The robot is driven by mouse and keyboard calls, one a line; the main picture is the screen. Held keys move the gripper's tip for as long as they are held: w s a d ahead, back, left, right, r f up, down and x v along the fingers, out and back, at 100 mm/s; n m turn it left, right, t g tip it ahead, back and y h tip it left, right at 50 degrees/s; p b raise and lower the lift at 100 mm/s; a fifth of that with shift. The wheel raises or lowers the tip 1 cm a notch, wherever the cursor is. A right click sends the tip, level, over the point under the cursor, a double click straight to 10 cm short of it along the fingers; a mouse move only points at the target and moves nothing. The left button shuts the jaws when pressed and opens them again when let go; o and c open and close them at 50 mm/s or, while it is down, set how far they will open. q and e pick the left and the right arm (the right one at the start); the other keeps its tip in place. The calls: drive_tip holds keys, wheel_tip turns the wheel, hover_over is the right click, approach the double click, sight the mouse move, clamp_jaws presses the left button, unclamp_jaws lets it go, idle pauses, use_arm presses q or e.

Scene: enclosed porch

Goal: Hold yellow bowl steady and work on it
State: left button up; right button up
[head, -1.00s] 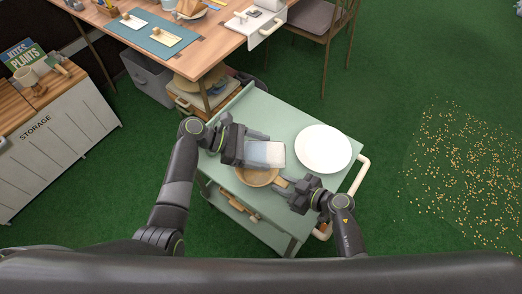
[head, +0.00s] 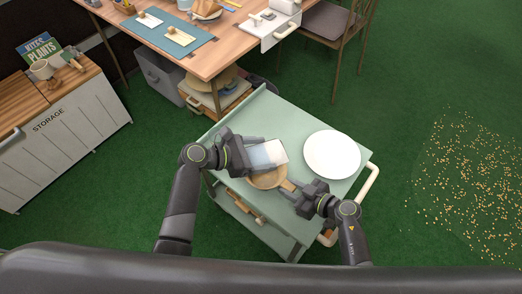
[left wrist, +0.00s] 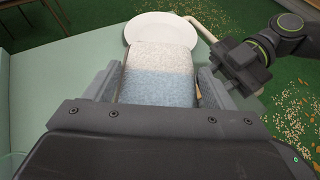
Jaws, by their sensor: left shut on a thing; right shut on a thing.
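The yellow bowl (head: 267,181) stands on the pale green cart top (head: 260,110), partly hidden under a sponge-like block. My left gripper (head: 258,152) is shut on this white-and-blue block (head: 270,154) and holds it over the bowl's far side in the head view. In the left wrist view the block (left wrist: 160,70) sits between the two fingers, white at the far end and blue nearer. Whether the block touches the bowl cannot be seen. My right gripper (head: 288,188) is shut on the bowl's near right rim.
A white plate (head: 332,154) lies right of the bowl on the cart. The cart's cream handle (head: 364,184) is at the right edge. A wooden desk (head: 205,60) stands behind, a storage cabinet (head: 60,130) at left. Small yellowish bits (head: 465,180) cover the floor at right.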

use_arm(q)
drive_tip(key=shift+f, duration=2.45)
drive_tip(key=shift+f, duration=0.55)
